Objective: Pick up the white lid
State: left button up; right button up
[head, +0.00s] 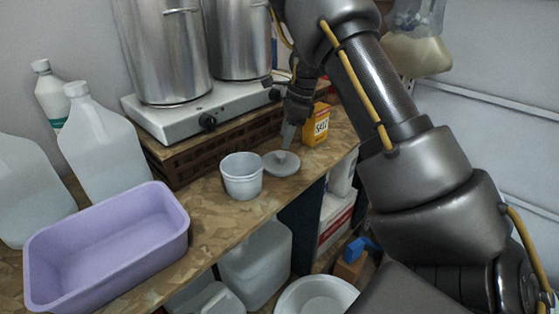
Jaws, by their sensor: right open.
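The lid (281,168) is a flat, round, whitish-grey disc with a raised middle. It lies on the wooden shelf just right of the small white tub (242,178), which stands open. My right gripper (286,138) points down over the lid, its fingertips close above or at the raised middle. It is open; whether the fingers touch the lid is too small to tell. My left gripper is not in view.
A yellow salt box (317,125) stands close behind right of the lid. A hotplate (180,118) with two steel pots is behind. A purple basin (110,245) and plastic jugs (100,145) fill the left. The shelf's front edge is near the lid.

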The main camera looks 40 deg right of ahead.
aim_at(281, 154)
jog(key=shift+s+a+f, duration=0.1)
jog(key=shift+a+f, duration=0.05)
jog(key=shift+f, duration=0.6)
jog(key=p+x, duration=0.1)
jog(key=x, duration=0.3)
jog(key=shift+c, duration=0.3)
jog(key=c, duration=1)
